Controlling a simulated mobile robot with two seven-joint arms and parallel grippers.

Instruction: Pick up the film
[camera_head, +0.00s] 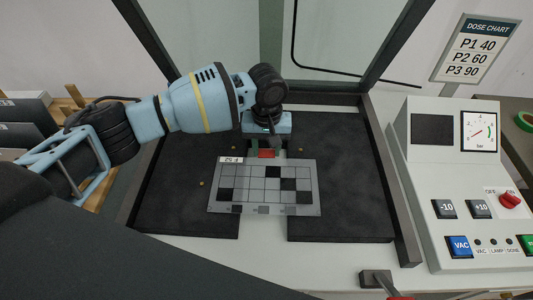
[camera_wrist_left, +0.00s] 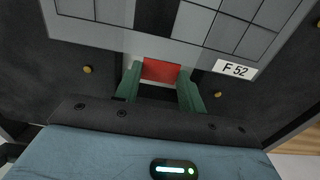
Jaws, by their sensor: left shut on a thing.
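The film (camera_head: 262,203) is a grey sheet with a grid of lighter and black squares, a white label and a red tab (camera_head: 266,154) on its far edge. It spans the gap between two black pads; I cannot tell whether it touches them. My left gripper (camera_head: 266,147) is over the far edge, its green fingers on either side of the red tab. In the left wrist view the film (camera_wrist_left: 215,52) carries the label "F 52", and the left gripper (camera_wrist_left: 160,85) is shut on its red tab. My right gripper is not in view.
The black pads (camera_head: 185,190) (camera_head: 345,190) lie inside a dark frame with clear panels behind. A control panel (camera_head: 455,190) with buttons, a gauge and a red knob stands at the right. A dose chart (camera_head: 476,48) rises behind it. A lever (camera_head: 375,279) is at the front.

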